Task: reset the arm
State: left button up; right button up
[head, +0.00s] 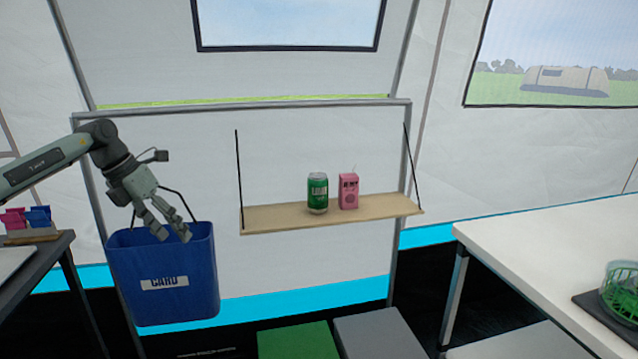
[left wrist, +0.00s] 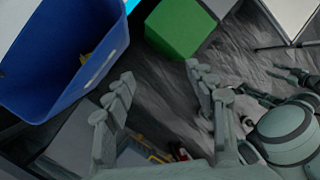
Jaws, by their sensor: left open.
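My left gripper (head: 172,236) is in front of the blue bin marked CARD (head: 197,285), near its rim. Its fingers point down and to the right. They are spread and hold nothing. In the left wrist view the gripper (left wrist: 160,76) also shows apart fingers with an empty gap.
A wooden shelf (head: 270,220) holds a green can (head: 317,194) and a pink box (head: 348,191). A white table (head: 560,240) with a green basket (head: 622,290) stands at right. Green (head: 297,342) and grey (head: 378,334) boxes stand on the floor. Pink and blue items (head: 38,216) sit at far left.

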pick_arm(q)
jog(key=d+f+n+t+h, duration=0.3)
jog(key=d+h, duration=0.2)
jog(key=d, duration=0.8)
jog(key=d+f+n+t+h, duration=0.25)
jog(key=d+h, duration=0.25)
jog(key=d, duration=0.9)
jog(key=s+a+f+n+t+y, duration=0.35)
jog(key=a+f+n+y, duration=0.35)
jog(key=f+n, duration=0.55)
jog(key=s+a+f+n+t+y, duration=0.2)
jog(key=s+a+f+n+y, duration=0.5)
jog(key=f+n, duration=0.5)
jog(key=s+a+f+n+g, duration=0.2)
jog(key=s+f, duration=0.4)
jog(key=s, duration=0.4)
jog(key=s+a+f+n+g, duration=0.3)
jog(key=s+f+n+g, duration=0.1)
jog(key=s, duration=0.6)
jog(key=s+a+f+n+g, duration=0.3)
jog(key=s+f+g, duration=0.2)
jog(key=s, duration=0.5)
notch_tip(320, 180, down, 3)
jog(key=shift+a+r+y, duration=0.1)
jog(key=shift+a+y, duration=0.15)
jog(key=shift+y, duration=0.15)
pick_arm(e)
jog(key=shift+w+r, duration=0.3)
jog(key=shift+w, duration=0.2)
